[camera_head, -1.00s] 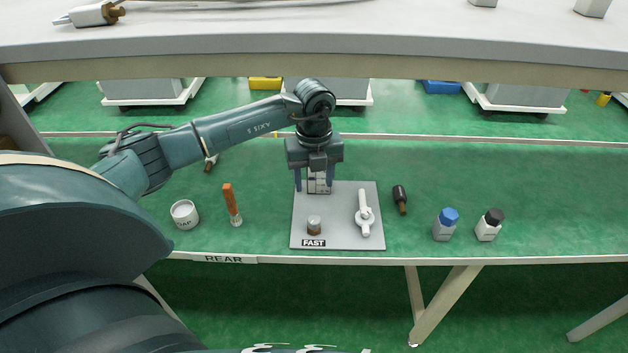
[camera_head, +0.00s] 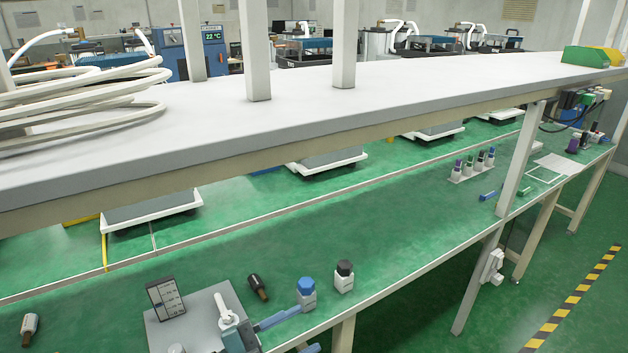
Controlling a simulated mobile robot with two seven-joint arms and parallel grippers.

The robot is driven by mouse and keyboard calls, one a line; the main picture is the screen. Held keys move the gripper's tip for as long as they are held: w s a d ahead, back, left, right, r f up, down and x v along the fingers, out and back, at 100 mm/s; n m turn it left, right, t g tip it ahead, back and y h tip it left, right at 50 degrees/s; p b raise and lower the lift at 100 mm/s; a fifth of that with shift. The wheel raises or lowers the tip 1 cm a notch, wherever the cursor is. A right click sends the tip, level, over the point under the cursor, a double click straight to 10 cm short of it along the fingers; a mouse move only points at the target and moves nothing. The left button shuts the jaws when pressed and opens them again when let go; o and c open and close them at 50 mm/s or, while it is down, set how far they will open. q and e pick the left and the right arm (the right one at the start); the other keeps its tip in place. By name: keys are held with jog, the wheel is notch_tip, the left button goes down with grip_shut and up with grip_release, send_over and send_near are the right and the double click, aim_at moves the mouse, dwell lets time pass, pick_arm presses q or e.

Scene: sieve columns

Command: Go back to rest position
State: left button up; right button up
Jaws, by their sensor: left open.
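My left gripper (camera_head: 308,330) is at the bottom edge, with two blue fingers pointing right and spread apart. Nothing shows between them. It is in front of the right side of the grey board (camera_head: 207,298) and partly hides it. A dark block with white markings (camera_head: 165,298) stands upright on the board's left back part, apart from the gripper. Most of my left arm is out of frame. My right gripper does not show.
A dark stopper-like piece (camera_head: 258,287), a blue-capped bottle (camera_head: 306,296) and a black-capped bottle (camera_head: 344,279) stand or lie right of the board. A white upper shelf (camera_head: 350,85) crosses above the green bench.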

pick_arm(q)
jog(key=s+a+f+n+t+y, duration=0.3)
jog(key=a+f+n+t+y, duration=0.2)
jog(key=a+f+n+y, duration=0.65)
jog(key=s+f+n+g+y, duration=0.2)
jog(key=s+f+n+g, duration=0.2)
jog(key=s, duration=0.5)
notch_tip(320, 180, down, 3)
jog(key=n, duration=0.2)
jog(key=shift+s+a+n+y, duration=0.2)
jog(key=shift+a+n+y, duration=0.05)
jog(key=shift+n+y, duration=0.1)
dwell(3.6)
